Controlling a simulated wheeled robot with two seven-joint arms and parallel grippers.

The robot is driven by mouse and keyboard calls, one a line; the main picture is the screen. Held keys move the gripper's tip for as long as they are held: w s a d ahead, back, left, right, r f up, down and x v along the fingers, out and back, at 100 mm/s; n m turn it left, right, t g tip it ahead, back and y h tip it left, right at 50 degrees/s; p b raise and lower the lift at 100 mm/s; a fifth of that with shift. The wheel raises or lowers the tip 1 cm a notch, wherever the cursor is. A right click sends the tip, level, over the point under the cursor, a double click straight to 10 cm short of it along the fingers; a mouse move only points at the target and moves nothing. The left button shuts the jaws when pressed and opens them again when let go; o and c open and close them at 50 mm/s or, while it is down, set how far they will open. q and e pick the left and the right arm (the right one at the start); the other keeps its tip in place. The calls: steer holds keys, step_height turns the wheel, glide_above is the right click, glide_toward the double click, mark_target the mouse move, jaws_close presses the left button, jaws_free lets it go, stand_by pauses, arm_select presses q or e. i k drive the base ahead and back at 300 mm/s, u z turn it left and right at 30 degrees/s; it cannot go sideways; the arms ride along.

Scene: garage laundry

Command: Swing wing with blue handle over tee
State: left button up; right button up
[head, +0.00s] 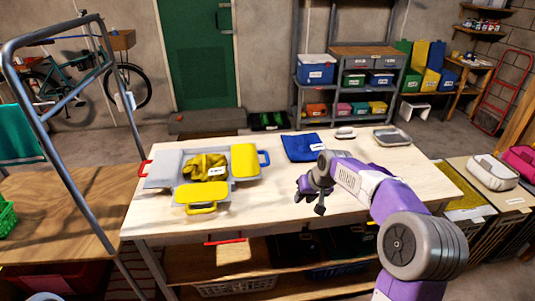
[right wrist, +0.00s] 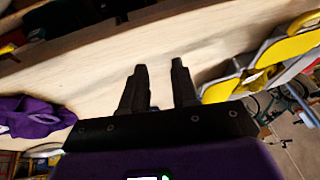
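The folding board (head: 165,165) lies on the table, left of its middle. A crumpled yellow tee (head: 207,166) with a white label rests on its centre. The right wing (head: 244,161) is yellow, lies open to the tee's right and has a blue handle (head: 264,158) on its outer edge. A grey wing with a red handle (head: 145,168) is on the left, and a yellow flap (head: 201,194) is at the front. My right gripper (head: 309,198) is over the table, right of the blue handle and apart from it. Its fingers (right wrist: 158,84) are spread and empty. My left gripper is out of view.
A folded blue cloth (head: 302,147) lies at the table's back, behind my right gripper. A grey tray (head: 392,137) is at the back right. The table (head: 285,212) is bare between the board and my right arm. A metal frame (head: 72,150) stands at the left.

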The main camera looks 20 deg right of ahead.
mark_target(246, 165)
steer(key=i, duration=0.95)
